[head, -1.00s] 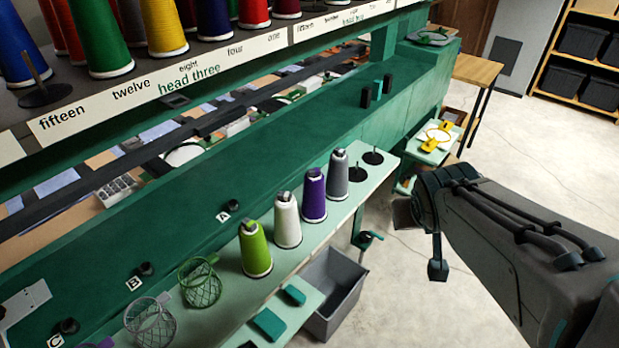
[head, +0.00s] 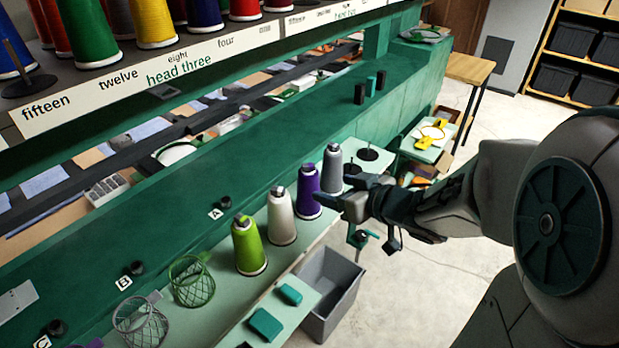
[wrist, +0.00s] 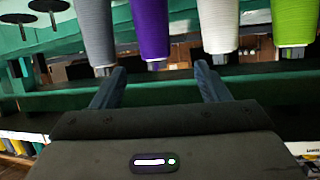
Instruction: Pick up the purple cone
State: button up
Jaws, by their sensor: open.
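The purple cone (head: 308,190) stands upright on the pale green shelf (head: 318,232), between a white cone (head: 281,217) and a grey cone (head: 332,169). My gripper (head: 343,192) is open and empty beside it, on its right in the head view. In the wrist view, which looks upside down, the purple cone (wrist: 151,28) lies beyond the space between my two fingers (wrist: 158,84), nearer the left finger. The white cone (wrist: 219,25) is beyond the right finger. I cannot tell whether a finger touches any cone.
A lime green cone (head: 248,244) stands at the near end of the row. Wire baskets (head: 190,281) are mounted further left. A grey bin (head: 328,290) stands below the shelf. The label rail (head: 190,75) with more cones hangs above.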

aim_at(312, 182)
jog(key=x, duration=0.8)
jog(key=shift+f+p, duration=0.15)
jog(key=shift+p, duration=0.25)
jog(key=shift+w+d+f+x, duration=0.1)
jog(key=shift+d+x, duration=0.05)
jog(key=shift+x, duration=0.7)
jog(key=shift+w+d+f+x, duration=0.1)
jog(key=shift+d+x, duration=0.05)
jog(key=shift+x, duration=0.7)
jog(key=shift+d+f+x, duration=0.1)
jog(key=shift+x, duration=0.75)
jog(key=c, duration=1.1)
